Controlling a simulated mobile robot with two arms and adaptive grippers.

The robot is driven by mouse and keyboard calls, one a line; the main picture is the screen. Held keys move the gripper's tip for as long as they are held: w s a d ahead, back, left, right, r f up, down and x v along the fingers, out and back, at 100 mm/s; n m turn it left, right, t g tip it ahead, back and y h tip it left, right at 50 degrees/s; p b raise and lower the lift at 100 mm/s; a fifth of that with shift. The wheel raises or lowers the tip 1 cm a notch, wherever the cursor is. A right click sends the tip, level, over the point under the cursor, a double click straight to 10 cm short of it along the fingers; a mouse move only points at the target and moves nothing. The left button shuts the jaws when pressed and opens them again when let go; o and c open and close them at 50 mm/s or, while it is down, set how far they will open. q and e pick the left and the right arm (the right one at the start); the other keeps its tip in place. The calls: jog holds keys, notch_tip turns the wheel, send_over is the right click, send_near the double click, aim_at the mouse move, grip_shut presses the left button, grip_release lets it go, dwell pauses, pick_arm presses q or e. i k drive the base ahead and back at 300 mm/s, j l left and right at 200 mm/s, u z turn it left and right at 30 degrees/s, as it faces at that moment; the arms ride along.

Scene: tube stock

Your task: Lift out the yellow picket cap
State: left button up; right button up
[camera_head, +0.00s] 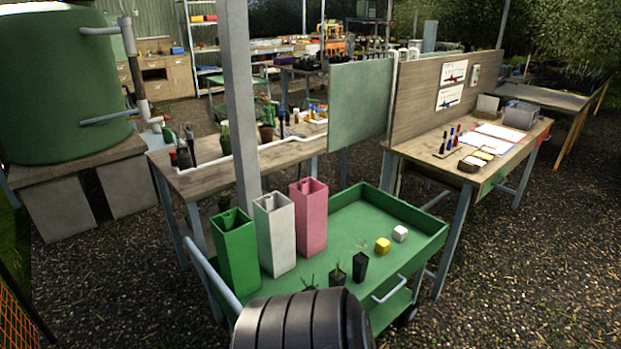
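A small yellow block-shaped cap (383,245) sits on the green cart's tray (345,217), towards its right side. A similar white cap (400,233) sits just behind and to the right of it, apart from it. Three tall open-topped square tubes stand upright at the tray's left: a green tube (236,255), a white tube (274,236) and a pink tube (309,217). Their lower insides are hidden, so I cannot tell whether anything lies in them. Neither of my grippers shows in the head view.
Small black pots with seedlings (360,267) stand near the tray's front edge. A dark ribbed round object (305,322) hides part of the cart's near side. A grey post (240,110) rises behind the tubes. A wooden bench (470,150) stands behind right; gravel lies open to the right.

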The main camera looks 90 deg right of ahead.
aim_at(382, 246)
jog(key=z, duration=3.3)
jog(key=i+l+u, duration=0.15)
jog(key=u, duration=0.95)
jog(key=i+l+u, duration=0.1)
jog(key=l+u, duration=0.25)
jog(key=l, duration=0.2)
jog(key=l+u, duration=0.35)
jog(key=l, duration=0.25)
jog(key=l+u, duration=0.35)
jog(key=l, duration=0.2)
